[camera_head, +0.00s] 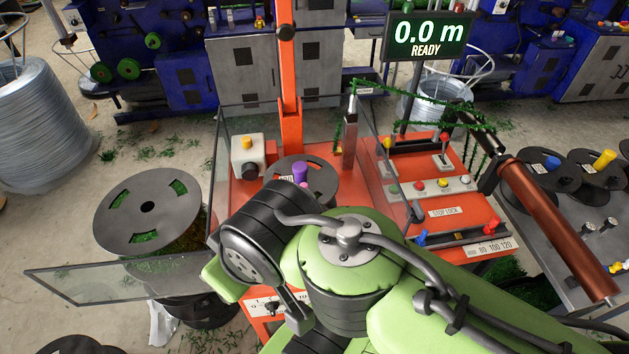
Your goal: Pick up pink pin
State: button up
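A purple pin (300,171) stands upright on a dark spool (322,176) on the orange machine. A small pinkish patch shows at its foot, too small to make out. I see no other pin that is clearly pink. My green and black arm (345,265) reaches in from the lower right and covers the front part of the spool. My gripper is not visible; the arm hides that area, so its state and distance from the pin do not show.
Glass guard panels (100,283) border the orange machine, and one stands swung out at the left. An orange upright post (289,80) rises behind the spool. A control panel (430,187) with buttons and levers is at right. A large spool (147,208) stands at left.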

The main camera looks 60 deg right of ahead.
aim_at(324, 182)
jog(key=z, duration=1.5)
